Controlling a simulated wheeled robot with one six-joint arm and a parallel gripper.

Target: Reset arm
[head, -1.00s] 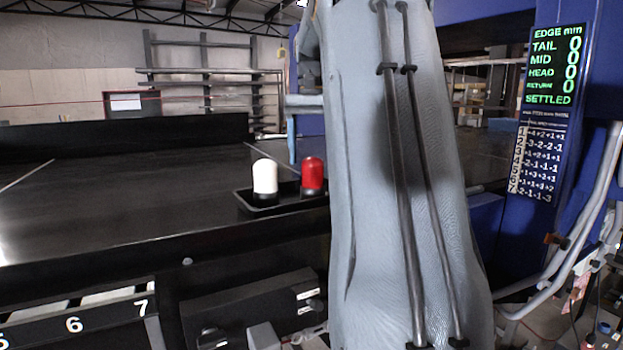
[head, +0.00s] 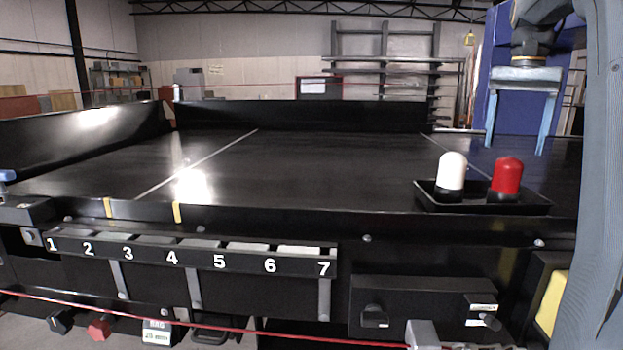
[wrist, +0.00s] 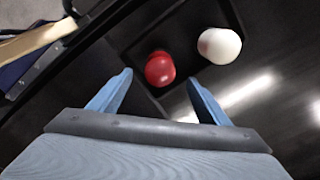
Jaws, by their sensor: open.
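My gripper (head: 520,112) is open and empty at the right of the head view, its two blue fingers pointing down above the dark belt, behind the small black tray (head: 522,208). The tray holds a white-capped piece (head: 452,172) on the left and a red-capped piece (head: 507,176) on the right, both upright. In the wrist view the fingers (wrist: 155,95) are spread apart. The red cap (wrist: 159,69) shows beyond and between them, and the white cap (wrist: 219,45) is farther right. The gripper touches neither cap.
The wide black conveyor (head: 300,165) is clear at its middle, with a low black wall (head: 300,115) at its back. A numbered rack (head: 195,255), 1 to 7, runs along the front. A blue post (head: 492,75) stands behind my gripper.

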